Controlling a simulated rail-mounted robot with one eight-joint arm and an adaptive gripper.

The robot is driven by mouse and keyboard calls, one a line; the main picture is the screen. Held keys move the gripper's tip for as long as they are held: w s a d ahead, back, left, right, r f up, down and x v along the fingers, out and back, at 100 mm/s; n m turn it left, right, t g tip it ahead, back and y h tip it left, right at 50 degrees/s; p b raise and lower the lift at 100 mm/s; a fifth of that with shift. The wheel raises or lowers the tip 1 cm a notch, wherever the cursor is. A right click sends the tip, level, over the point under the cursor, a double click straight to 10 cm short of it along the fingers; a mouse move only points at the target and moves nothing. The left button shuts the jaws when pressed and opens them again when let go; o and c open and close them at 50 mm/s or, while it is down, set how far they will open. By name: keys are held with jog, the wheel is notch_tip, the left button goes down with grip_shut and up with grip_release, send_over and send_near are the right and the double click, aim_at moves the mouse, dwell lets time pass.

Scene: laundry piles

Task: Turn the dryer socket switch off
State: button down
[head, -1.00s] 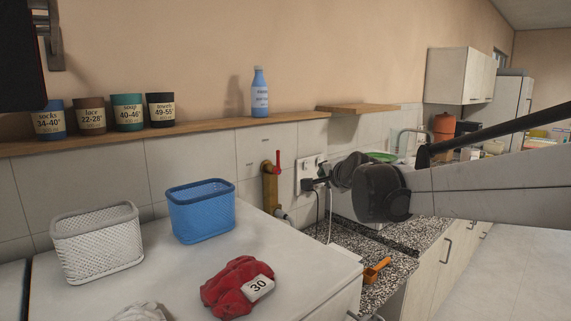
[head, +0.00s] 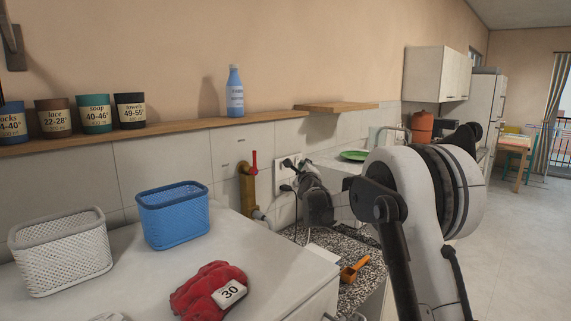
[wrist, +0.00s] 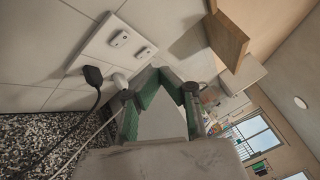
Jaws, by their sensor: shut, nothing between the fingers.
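The socket plate (head: 286,164) is on the tiled wall right of the red-handled tap, partly hidden by my gripper. In the wrist view the plate (wrist: 98,52) appears tilted, with two small switches, one at the upper left (wrist: 118,38) and one nearer my fingers (wrist: 141,52). A black plug (wrist: 93,75) and a white plug (wrist: 120,80) are in the sockets. Which switch is the dryer's and their on or off positions are too small to tell. My gripper (wrist: 164,72) is shut and empty beside the plate. In the head view my gripper (head: 303,172) is close to the plate.
A red-handled tap (head: 253,163) on a brass-coloured pipe stands left of the socket. A wooden shelf (head: 336,106) juts out above. A granite counter (head: 352,252) with an orange scoop (head: 355,269) lies below. Blue (head: 172,222) and white baskets (head: 62,262) stand at the left.

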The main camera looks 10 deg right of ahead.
jog(key=w+d+f+m+h, duration=0.1)
jog(key=w+d+f+m, duration=0.1)
jog(key=w+f+m, duration=0.2)
jog(key=shift+w+d+f+t+h, duration=0.2)
jog(key=shift+w+d+t+h, duration=0.1)
jog(key=shift+t, duration=0.1)
jog(key=shift+w+a, duration=0.1)
jog(key=shift+a, duration=0.05)
jog(key=w+a+r+p, duration=0.1)
jog(key=w+a+p, duration=0.1)
jog(key=w+a, duration=0.3)
jog(key=shift+x, duration=0.85)
jog(key=shift+w+a+f, duration=0.1)
jog(key=shift+a, duration=0.2)
dwell(0.7)
jog(key=shift+w+a, duration=0.2)
jog(key=shift+w, duration=0.05)
jog(key=shift+w+a, duration=0.15)
jog(key=shift+w, duration=0.1)
dwell(0.9)
jog(key=shift+s+d+b, duration=0.45)
jog(key=shift+s+b, duration=0.15)
